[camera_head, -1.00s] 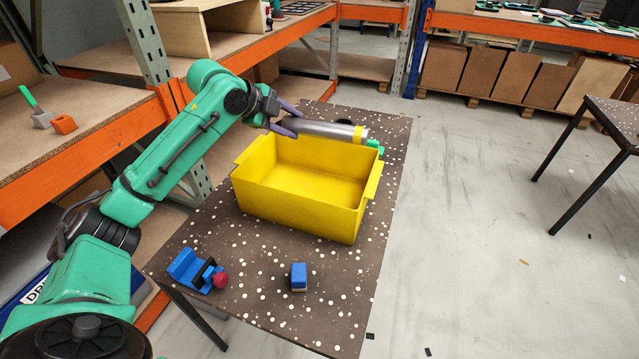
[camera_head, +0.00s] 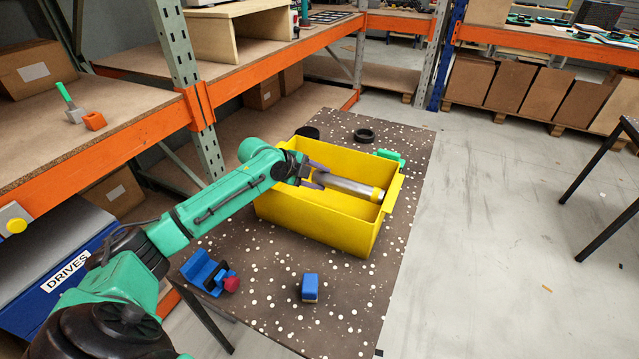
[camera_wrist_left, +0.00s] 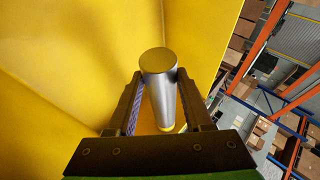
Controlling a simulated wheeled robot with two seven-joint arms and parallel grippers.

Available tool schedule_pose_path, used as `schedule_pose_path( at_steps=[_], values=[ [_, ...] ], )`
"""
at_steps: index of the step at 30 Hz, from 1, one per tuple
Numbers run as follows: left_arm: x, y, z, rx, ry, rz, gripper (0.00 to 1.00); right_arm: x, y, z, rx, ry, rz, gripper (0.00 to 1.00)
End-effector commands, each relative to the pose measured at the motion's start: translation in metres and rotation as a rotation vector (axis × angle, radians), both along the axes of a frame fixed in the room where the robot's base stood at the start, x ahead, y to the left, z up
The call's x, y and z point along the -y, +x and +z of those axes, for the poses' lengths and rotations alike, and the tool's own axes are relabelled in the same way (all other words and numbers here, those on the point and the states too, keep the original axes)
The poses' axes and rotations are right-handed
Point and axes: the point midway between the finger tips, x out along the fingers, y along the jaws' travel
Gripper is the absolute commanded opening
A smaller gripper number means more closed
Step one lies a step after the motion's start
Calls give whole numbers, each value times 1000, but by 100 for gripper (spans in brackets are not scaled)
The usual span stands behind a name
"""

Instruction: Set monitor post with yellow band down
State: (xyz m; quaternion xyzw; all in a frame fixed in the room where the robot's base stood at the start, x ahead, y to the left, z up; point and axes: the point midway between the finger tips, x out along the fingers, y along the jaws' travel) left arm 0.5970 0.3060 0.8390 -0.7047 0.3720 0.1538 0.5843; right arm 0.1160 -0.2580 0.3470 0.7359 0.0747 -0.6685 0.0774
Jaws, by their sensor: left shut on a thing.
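The monitor post (camera_head: 347,187) is a silver cylinder with a yellow band (camera_head: 377,194) near its right end. My left gripper (camera_head: 316,178) is shut on it near its left end. The post lies roughly level within the opening of the yellow bin (camera_head: 313,221); I cannot tell whether it touches the bin floor. In the left wrist view the post (camera_wrist_left: 161,92) runs between my left fingers (camera_wrist_left: 155,105), with yellow bin walls (camera_wrist_left: 70,60) around it. My right gripper is not in view.
The bin stands on a dark speckled table (camera_head: 270,290). A blue block (camera_head: 310,287) and a blue piece with a red knob (camera_head: 206,272) lie in front. A black ring (camera_head: 364,135) and a green part (camera_head: 389,155) are behind. Orange-beamed shelves (camera_head: 90,145) border the left.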

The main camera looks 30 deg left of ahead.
Motion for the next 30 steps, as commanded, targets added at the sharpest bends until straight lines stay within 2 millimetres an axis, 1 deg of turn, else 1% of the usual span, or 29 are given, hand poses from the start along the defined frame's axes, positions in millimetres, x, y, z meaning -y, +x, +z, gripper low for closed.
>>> schedule_pose_path(
  at_steps=[1, 3, 10, 21, 24, 25, 26, 30],
  values=[
    [0, 0, -11, -2, -3, 2, 0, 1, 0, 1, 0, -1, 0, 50],
    [1, 0, -20, -1, -3, 1, 0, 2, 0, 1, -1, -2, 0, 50],
    [0, 0, -21, 2, 0, 1, 0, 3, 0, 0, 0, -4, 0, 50],
    [0, 0, -33, 1, -1, 1, 0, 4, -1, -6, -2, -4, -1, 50],
    [0, 0, -33, 0, -1, 1, 0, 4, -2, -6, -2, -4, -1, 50],
    [0, 0, -34, -2, 0, 0, 58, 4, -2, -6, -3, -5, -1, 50],
    [0, 0, -34, -2, 0, 0, 63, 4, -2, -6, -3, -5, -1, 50],
    [0, -1, -35, -3, 0, 0, 63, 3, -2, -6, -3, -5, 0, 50]
  ],
)
